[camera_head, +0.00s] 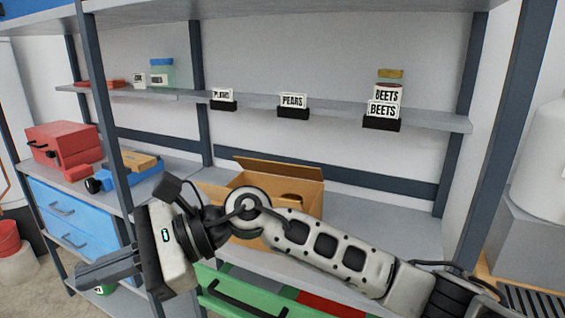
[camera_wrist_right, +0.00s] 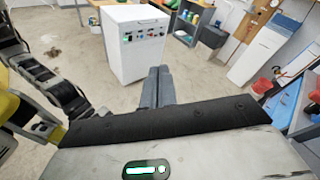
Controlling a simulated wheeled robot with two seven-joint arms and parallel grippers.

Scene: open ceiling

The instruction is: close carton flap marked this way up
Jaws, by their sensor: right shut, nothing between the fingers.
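An open brown carton (camera_head: 306,197) stands on the middle shelf in the head view. A flap (camera_head: 270,168) stands up along its back edge, and another sticks out at its left. My right forearm and wrist cross in front of the carton and hide much of its front. No "this way up" marking can be read. My right gripper (camera_head: 90,273) is left of the carton, pointing left and apart from it. In the right wrist view its fingers (camera_wrist_right: 158,88) are together and empty, over open floor. My left gripper is not in view.
A shelf above holds label signs, including PEARS (camera_head: 293,101) and BEETS (camera_head: 386,96). Left are a red toolbox (camera_head: 62,143) and blue drawers (camera_head: 75,215). A green drawer (camera_head: 235,292) is below the carton. A dark shelf post (camera_head: 103,100) stands near my gripper.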

